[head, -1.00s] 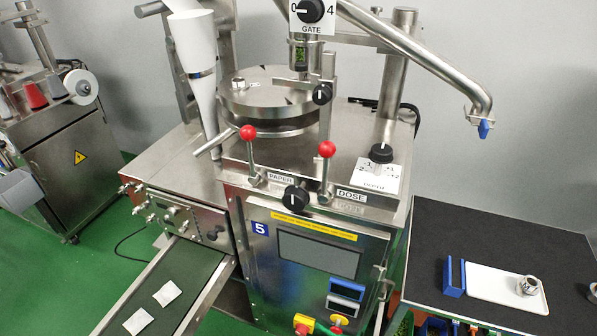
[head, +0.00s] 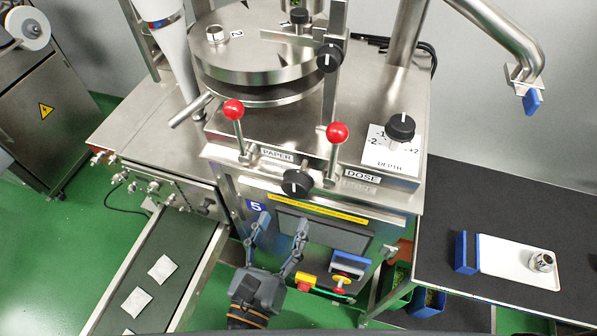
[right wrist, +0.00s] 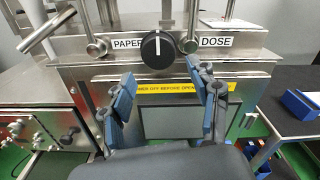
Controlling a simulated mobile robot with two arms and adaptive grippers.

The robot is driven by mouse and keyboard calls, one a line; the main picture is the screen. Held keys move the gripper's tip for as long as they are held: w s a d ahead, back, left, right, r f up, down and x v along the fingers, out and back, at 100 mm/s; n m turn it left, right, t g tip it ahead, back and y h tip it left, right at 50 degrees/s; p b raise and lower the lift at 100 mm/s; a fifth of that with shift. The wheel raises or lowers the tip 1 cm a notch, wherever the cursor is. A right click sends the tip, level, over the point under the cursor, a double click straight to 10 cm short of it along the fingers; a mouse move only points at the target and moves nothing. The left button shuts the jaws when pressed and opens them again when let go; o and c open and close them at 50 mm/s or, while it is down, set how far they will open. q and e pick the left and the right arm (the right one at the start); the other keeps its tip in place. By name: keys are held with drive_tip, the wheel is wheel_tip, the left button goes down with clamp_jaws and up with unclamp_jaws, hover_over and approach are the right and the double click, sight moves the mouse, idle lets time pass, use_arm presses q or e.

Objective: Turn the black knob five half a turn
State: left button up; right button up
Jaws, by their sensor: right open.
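The black knob (head: 296,183) sits on the front of the steel machine between the PAPER and DOSE labels. It also shows in the right wrist view (right wrist: 157,49), with its white pointer line upright. The blue label with a 5 (head: 256,206) is below and left of it. My right gripper (head: 281,220) is open and empty in front of the machine, below the knob and apart from it. In the right wrist view its fingers (right wrist: 160,78) stand spread, with the knob beyond and slightly above the gap. My left gripper is not in view.
Two red-balled levers (head: 233,110) (head: 337,132) flank the knob. Other black knobs sit at DEPTH (head: 401,127) and on the upper bracket (head: 330,59). An emergency stop (head: 305,283) is below the screen. A conveyor (head: 179,250) with teabags runs left; a dark table (head: 520,215) stands right.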

sight(294, 192)
drive_tip(key=p+x, duration=0.1)
drive_tip(key=x, duration=0.3)
drive_tip(key=shift+w+r, duration=0.15)
drive_tip(key=shift+w, duration=0.1)
drive_tip(key=p+x, duration=0.1)
drive_tip(key=x, duration=0.4)
drive_tip(key=shift+w, duration=0.25)
drive_tip(key=shift+w+d+f, duration=0.2)
drive_tip(key=shift+w+f, duration=0.1)
drive_tip(key=shift+w, duration=0.15)
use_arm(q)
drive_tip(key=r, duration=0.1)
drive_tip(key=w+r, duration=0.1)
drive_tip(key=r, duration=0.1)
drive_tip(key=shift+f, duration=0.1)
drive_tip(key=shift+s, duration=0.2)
use_arm(e)
drive_tip(key=c, duration=0.9)
